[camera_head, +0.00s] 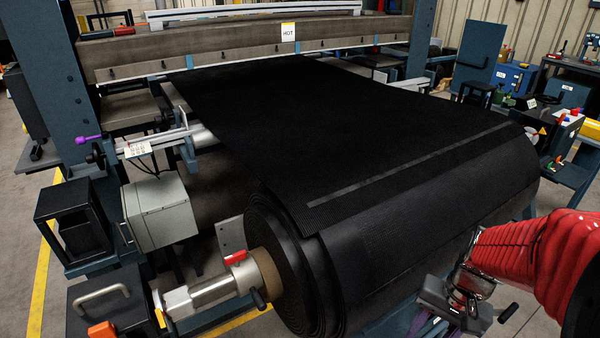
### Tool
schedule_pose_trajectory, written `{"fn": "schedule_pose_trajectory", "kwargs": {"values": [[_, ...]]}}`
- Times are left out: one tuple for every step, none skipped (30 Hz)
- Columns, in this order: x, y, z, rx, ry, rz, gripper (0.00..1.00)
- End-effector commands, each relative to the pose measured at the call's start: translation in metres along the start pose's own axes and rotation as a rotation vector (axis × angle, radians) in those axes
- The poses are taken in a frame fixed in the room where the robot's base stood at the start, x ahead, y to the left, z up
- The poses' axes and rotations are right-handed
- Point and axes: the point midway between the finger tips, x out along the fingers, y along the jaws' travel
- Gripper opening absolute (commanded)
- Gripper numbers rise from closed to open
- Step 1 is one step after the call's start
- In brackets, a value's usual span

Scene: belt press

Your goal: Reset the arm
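My arm (535,255), in a ribbed red sleeve, comes in from the right edge of the head view and reaches toward the lower middle. My gripper (462,305) is at its end, grey and black, in front of the right part of the large black belt roll (290,270). Its fingertips are not clear, so I cannot tell whether it is open or shut, or whether it touches anything. Purple and blue parts show just below it.
The black belt (340,120) runs from the roll back under the press beam (250,45), which bears a "HOT" sign (288,31). A metal roll shaft (205,292) with a red clip stands at left. Equipment (560,130) stands at right. Floor shows at the lower right.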

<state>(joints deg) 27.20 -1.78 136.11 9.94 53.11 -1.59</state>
Motion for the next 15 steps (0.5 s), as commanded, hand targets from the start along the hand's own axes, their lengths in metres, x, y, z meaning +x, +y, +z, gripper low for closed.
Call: {"fn": "schedule_pose_trajectory", "kwargs": {"values": [[-0.008,-0.004,0.003,-0.027,0.028,0.013,0.39],[-0.012,-0.006,0.004,-0.042,0.043,0.021,0.39],[-0.017,-0.008,0.006,-0.06,0.062,0.03,0.39],[-0.021,-0.01,0.008,-0.075,0.078,0.037,0.39],[-0.024,-0.012,0.009,-0.09,0.092,0.044,0.39],[-0.029,-0.015,0.012,-0.109,0.112,0.051,0.39],[-0.033,-0.017,0.013,-0.124,0.127,0.057,0.39],[-0.037,-0.018,0.015,-0.14,0.142,0.063,0.39],[-0.042,-0.021,0.017,-0.16,0.162,0.07,0.39],[-0.045,-0.024,0.019,-0.176,0.177,0.074,0.39],[-0.049,-0.025,0.021,-0.192,0.192,0.079,0.39],[-0.053,-0.028,0.024,-0.215,0.211,0.085,0.39],[-0.057,-0.03,0.026,-0.23,0.227,0.088,0.39],[-0.061,-0.033,0.028,-0.246,0.242,0.091,0.39],[-0.066,-0.036,0.03,-0.267,0.261,0.095,0.39]]}}
